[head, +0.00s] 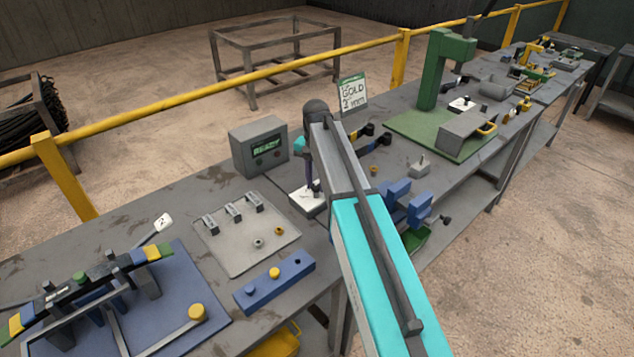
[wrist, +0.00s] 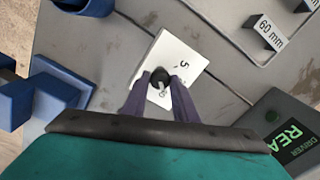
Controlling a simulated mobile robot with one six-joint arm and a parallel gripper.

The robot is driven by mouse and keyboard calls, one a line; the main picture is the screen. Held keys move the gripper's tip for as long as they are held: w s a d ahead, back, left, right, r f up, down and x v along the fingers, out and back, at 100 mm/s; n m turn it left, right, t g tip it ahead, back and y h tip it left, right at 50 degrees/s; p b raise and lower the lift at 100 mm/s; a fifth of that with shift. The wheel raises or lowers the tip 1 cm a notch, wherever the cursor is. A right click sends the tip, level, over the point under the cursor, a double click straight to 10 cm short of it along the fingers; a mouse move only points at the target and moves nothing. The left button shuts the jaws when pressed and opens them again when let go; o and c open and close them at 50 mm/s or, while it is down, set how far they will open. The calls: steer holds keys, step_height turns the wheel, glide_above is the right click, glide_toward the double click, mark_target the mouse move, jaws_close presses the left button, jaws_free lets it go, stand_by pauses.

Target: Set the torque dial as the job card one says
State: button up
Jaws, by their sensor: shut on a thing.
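The torque dial is a dark knob (wrist: 160,81) on a white plate (wrist: 186,54) in the wrist view. A numeral 5 shows on the plate, and another mark by the knob is too small to read surely. My gripper (wrist: 160,88) is shut on the knob, its two dark fingers on either side. In the head view the white plate (head: 303,203) lies under my gripper (head: 313,189), and my arm hides part of it. A card (head: 352,95) reading "GOLD 2 mm" stands behind my arm. A small white card (head: 163,222) at the left is unreadable.
A grey driver box (head: 259,146) with a green READY display stands left of the dial. A grey plate (head: 236,255) with clips, a blue block (head: 274,282) and a blue vise (head: 398,193) are near. A green press (head: 440,65) stands further back.

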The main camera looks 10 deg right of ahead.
mark_target(316, 185)
steer(key=shift+w+r+m, duration=0.1)
steer(key=shift+w+m, duration=0.1)
steer(key=shift+m, duration=0.8)
steer(key=o, duration=0.8)
steer(key=shift+o, duration=1.3)
steer(key=shift+s, duration=0.1)
step_height(316, 185, up, 14)
steer(key=b, duration=0.3)
